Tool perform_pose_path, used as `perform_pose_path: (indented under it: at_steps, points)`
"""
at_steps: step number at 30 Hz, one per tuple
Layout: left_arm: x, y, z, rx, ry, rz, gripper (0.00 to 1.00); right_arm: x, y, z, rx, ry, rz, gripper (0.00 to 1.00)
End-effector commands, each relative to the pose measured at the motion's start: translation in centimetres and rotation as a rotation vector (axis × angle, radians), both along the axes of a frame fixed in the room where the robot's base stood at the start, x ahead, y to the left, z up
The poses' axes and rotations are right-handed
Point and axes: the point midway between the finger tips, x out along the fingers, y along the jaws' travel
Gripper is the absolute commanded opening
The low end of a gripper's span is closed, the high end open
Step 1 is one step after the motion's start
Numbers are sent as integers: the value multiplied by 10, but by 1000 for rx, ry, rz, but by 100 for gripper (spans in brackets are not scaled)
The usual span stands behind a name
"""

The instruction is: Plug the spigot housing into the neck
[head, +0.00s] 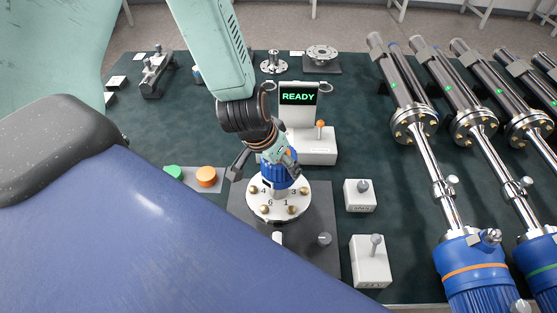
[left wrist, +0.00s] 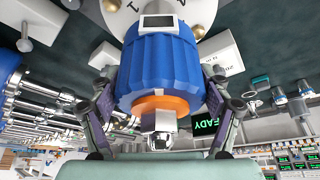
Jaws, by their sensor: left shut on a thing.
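My left gripper (head: 262,167) points down over the bench and is shut on the blue ribbed spigot housing (head: 279,180). In the left wrist view the housing (left wrist: 160,62) fills the space between the two fingers (left wrist: 166,110), with an orange band at its near end. The housing is directly over the middle of a white round plate (head: 277,211) with numbers and brass studs. The wrist view shows part of this plate (left wrist: 113,12) beyond the housing. I cannot tell whether they touch. The neck is not clearly visible; the housing and gripper cover the plate's middle. My right gripper is out of view.
A white console with a READY screen (head: 299,96) stands just behind the gripper. White switch boxes (head: 359,201) (head: 370,268) stand to the right. Long silver transmitters (head: 407,85) with blue ends line the right side. Green and orange caps (head: 206,177) lie left of the plate.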

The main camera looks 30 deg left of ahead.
Motion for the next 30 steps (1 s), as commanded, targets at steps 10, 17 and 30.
perform_pose_path:
  at_steps: [10, 17, 30]
  points:
    - [1, 0, -8, 0, -4, 0, 14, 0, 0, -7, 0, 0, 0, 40]
    - [1, 0, -13, 1, -4, 1, 14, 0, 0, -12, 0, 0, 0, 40]
    - [1, 0, -19, 1, -3, 0, 88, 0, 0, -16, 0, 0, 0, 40]
